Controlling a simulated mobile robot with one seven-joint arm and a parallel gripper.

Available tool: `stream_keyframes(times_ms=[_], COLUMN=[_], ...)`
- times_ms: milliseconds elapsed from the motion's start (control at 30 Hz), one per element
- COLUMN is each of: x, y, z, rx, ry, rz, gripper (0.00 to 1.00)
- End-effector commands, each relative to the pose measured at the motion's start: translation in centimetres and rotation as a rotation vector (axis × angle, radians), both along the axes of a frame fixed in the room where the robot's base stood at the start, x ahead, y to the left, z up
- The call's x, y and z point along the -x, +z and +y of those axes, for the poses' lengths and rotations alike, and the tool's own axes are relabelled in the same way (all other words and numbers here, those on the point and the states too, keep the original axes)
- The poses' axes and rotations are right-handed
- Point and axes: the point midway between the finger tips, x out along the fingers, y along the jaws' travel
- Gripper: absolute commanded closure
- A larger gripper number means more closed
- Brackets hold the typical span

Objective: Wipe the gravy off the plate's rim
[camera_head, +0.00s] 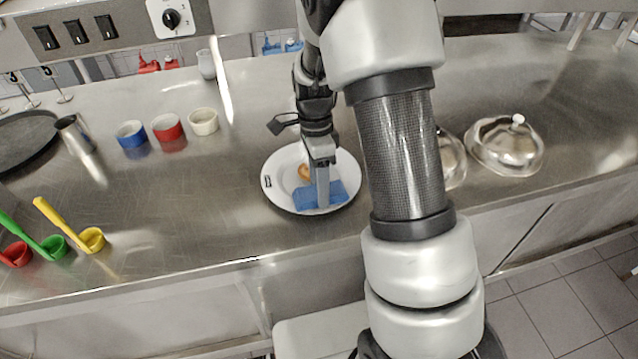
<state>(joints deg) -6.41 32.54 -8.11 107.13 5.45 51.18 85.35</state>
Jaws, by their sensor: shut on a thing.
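A white plate (283,164) lies on the steel counter near the middle of the view. My gripper (322,202) points down over the plate and is shut on a blue cloth (338,193). The cloth is at the plate's near side, over or against the rim; whether it presses on the plate is hard to tell. A small brown-orange piece of food (304,173) lies on the plate left of the gripper. I cannot make out any gravy on the rim; the cloth and gripper hide part of the near side and my arm is close to the right side.
Cloche lids (506,143) stand right of my arm. Blue (131,134), red (167,128) and cream (203,121) ramekins stand behind left. A steel cup (75,134) and a dark round tray (28,140) are far left. Colored ladles (68,222) lie front left. Counter left of the plate is clear.

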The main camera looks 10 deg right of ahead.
Motion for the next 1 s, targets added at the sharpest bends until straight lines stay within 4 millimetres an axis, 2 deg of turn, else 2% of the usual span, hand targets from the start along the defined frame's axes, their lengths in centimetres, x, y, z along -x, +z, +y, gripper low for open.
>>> stream_keyframes(times_ms=[467, 800, 1000], x=[0.4, 3.1, 3.7], y=[-0.5, 0.2, 0.1], z=[0.0, 0.1, 0.1], rx=[0.000, 0.000, 0.000], ry=[0.000, 0.001, 0.001], rz=[0.000, -0.001, 0.001], gripper=[0.67, 0.67, 0.67])
